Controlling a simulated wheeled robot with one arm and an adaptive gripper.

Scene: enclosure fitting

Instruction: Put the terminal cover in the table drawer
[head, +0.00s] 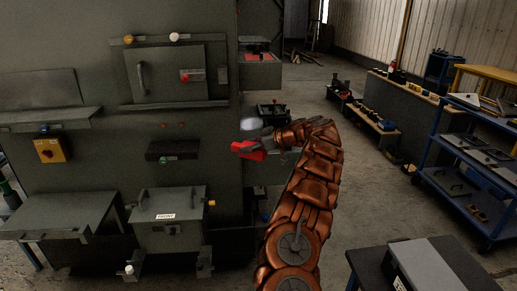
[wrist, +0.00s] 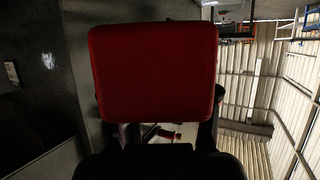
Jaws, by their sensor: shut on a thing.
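My gripper (head: 256,142) is at the end of my copper-brown arm, out in front of the right edge of the grey cabinet. It is shut on a red block-like piece, the terminal cover (head: 249,151), held in the air. In the wrist view the red terminal cover (wrist: 153,72) fills the middle and hides most of what lies beyond. The dark fingers (wrist: 207,130) show below and beside it.
The grey cabinet (head: 82,108) carries a handled door (head: 160,75), shelves and a yellow switch box (head: 50,150). A grey table (head: 60,212) and a lidded box (head: 168,208) stand low in front. A blue cart (head: 470,185) is at right, with open floor (head: 375,205) between.

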